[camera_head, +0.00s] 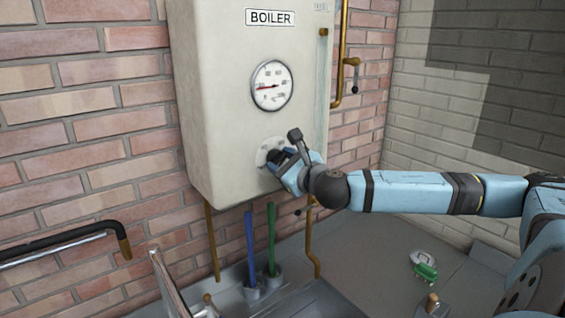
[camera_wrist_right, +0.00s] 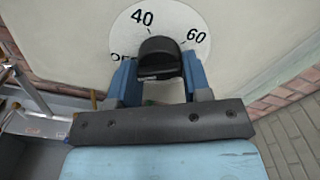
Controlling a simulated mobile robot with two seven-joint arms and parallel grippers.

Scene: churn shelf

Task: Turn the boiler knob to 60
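The boiler (camera_head: 225,150) is a cream box on the brick wall, labelled BOILER. Its black knob (camera_wrist_right: 158,52) sits on a round white dial (camera_wrist_right: 180,18) marked 40 and 60, with OFF partly hidden at the left. My right gripper (camera_wrist_right: 158,72) has its two blue fingers on either side of the knob, seemingly touching it. The knob's top lies between 40 and 60; no pointer mark is clear. In the head view my right gripper (camera_head: 277,160) covers most of the knob and dial (camera_head: 266,147). My left gripper is not in view.
A round gauge (camera_head: 271,85) with a red needle pointing left is above the knob. Brass pipes (camera_head: 341,60) run at the boiler's right. Below stand a blue handle (camera_head: 250,235) and a green handle (camera_head: 271,235). A green brush (camera_head: 426,272) lies on the grey surface at right.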

